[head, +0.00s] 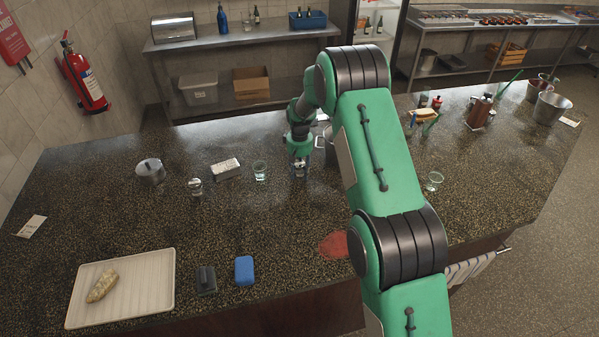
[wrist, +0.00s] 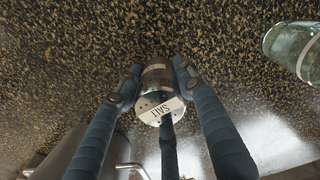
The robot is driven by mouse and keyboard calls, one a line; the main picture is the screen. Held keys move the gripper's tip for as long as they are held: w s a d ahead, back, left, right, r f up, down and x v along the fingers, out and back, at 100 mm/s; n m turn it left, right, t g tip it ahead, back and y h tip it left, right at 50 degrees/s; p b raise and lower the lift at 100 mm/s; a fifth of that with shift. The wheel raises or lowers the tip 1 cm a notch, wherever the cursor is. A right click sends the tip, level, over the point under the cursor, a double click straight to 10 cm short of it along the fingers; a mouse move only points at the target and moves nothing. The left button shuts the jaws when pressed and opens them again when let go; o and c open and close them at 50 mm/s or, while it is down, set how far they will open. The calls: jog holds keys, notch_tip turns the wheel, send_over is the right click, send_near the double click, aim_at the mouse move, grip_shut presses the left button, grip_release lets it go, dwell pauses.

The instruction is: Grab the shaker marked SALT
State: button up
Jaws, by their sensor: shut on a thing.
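The shaker marked SALT (wrist: 154,84) is a small metal cylinder with a white label lettered SALT in the wrist view. My gripper (wrist: 157,77) has its dark fingers closed around it, one on each side, with another dark finger at the near side. In the head view my gripper (head: 299,173) points down over the counter, and the shaker is mostly hidden between the fingers. I cannot tell whether its base touches the counter. Another small shaker-like container (head: 195,187) stands farther left; its marking is too small to read.
A glass (head: 260,171) stands left of my gripper and shows in the wrist view (wrist: 292,48). A metal pot (wrist: 88,153) is close by, partly behind my arm. A tray (head: 150,262), blue block (head: 244,270) and red patch (head: 333,246) are nearer. Counter between is clear.

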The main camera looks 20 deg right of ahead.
aim_at(300, 163)
jog(key=shift+r, duration=0.75)
notch_tip(300, 163, up, 2)
jog(key=shift+r, duration=0.15)
jog(key=s, duration=0.9)
jog(key=s+r, duration=0.1)
jog(key=s, duration=0.4)
jog(key=shift+a, duration=0.2)
jog(key=shift+s+r, duration=0.1)
jog(key=shift+s, duration=0.9)
